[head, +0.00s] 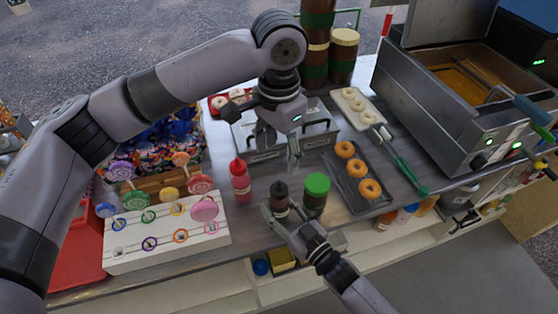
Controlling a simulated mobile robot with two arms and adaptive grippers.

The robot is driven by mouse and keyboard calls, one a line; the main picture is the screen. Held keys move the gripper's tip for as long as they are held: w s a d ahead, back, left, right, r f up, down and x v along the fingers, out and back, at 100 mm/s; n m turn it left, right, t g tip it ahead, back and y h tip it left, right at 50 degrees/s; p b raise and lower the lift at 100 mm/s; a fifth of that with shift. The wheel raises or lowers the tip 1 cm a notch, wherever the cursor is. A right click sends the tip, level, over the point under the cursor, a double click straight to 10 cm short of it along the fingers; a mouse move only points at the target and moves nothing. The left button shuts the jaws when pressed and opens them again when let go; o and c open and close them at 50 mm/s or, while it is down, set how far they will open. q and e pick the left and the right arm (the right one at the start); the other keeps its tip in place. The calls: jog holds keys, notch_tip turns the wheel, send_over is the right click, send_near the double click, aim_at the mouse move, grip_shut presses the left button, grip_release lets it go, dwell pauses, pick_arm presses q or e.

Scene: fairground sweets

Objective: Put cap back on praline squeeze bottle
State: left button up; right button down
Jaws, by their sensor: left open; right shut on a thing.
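A small brown squeeze bottle (280,192) with a dark top stands upright near the counter's front edge; I take it to be the praline bottle. My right gripper (281,211) comes from below right and is shut around its lower body. My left gripper (293,160) points down above and behind the bottle, open, its fingers apart from the bottle's top. I cannot make out a separate loose cap, nor tell whether the dark top is a cap or a bare nozzle.
A green-lidded jar (316,187) stands close right of the bottle, a red squeeze bottle (240,182) to its left. A white lollipop stand (168,258) is at the front left. A dark tray (345,185) of doughnuts and a fryer (455,110) are at the right.

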jog(key=c, duration=0.8)
grip_release()
jog(key=shift+c, duration=0.2)
jog(key=v, duration=1.2)
jog(key=shift+d, duration=0.1)
